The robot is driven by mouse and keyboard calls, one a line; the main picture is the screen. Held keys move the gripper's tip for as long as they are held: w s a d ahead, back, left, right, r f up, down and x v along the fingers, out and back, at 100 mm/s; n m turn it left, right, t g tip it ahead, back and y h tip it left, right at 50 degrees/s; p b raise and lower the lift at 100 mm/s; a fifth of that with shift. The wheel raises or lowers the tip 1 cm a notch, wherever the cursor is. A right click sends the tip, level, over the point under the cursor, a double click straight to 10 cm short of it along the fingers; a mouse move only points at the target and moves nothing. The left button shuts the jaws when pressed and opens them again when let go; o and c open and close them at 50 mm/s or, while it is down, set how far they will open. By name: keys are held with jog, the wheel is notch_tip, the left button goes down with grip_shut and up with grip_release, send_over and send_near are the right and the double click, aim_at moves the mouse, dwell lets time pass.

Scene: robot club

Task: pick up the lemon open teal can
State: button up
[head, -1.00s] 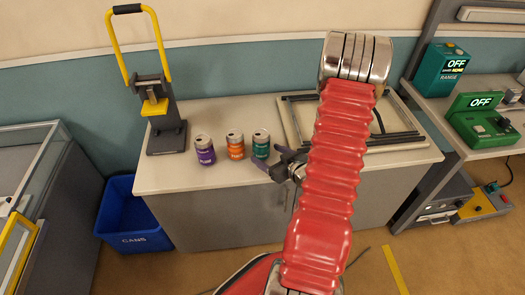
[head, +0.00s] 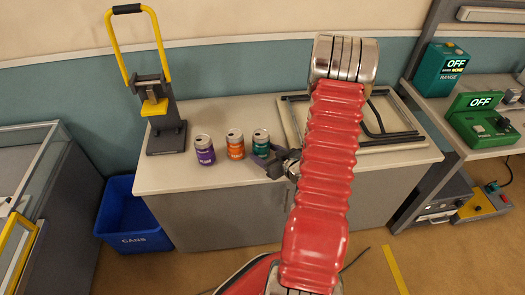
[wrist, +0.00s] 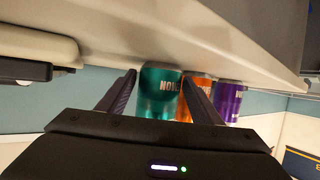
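The teal can (head: 261,143) stands upright at the right end of a row of three cans on the counter. Its open top faces up, and its label is too small to read in the head view. My gripper (head: 268,161) is low, at the can's right side. In the wrist view, where the counter shows along the top, the teal can (wrist: 160,96) sits between the tips of my open gripper (wrist: 158,81). One finger is on each side. I cannot tell whether either finger touches it.
An orange can (head: 235,147) and a purple can (head: 204,152) stand left of the teal one. A can crusher (head: 166,135) with a yellow handle stands at the counter's left. A blue bin (head: 130,222) is on the floor. A metal frame (head: 289,120) lies to the right.

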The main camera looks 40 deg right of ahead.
aim_at(265, 137)
jog(key=c, duration=0.7)
jog(key=shift+r, duration=0.1)
jog(key=shift+c, duration=0.2)
jog(key=shift+r, duration=4.9)
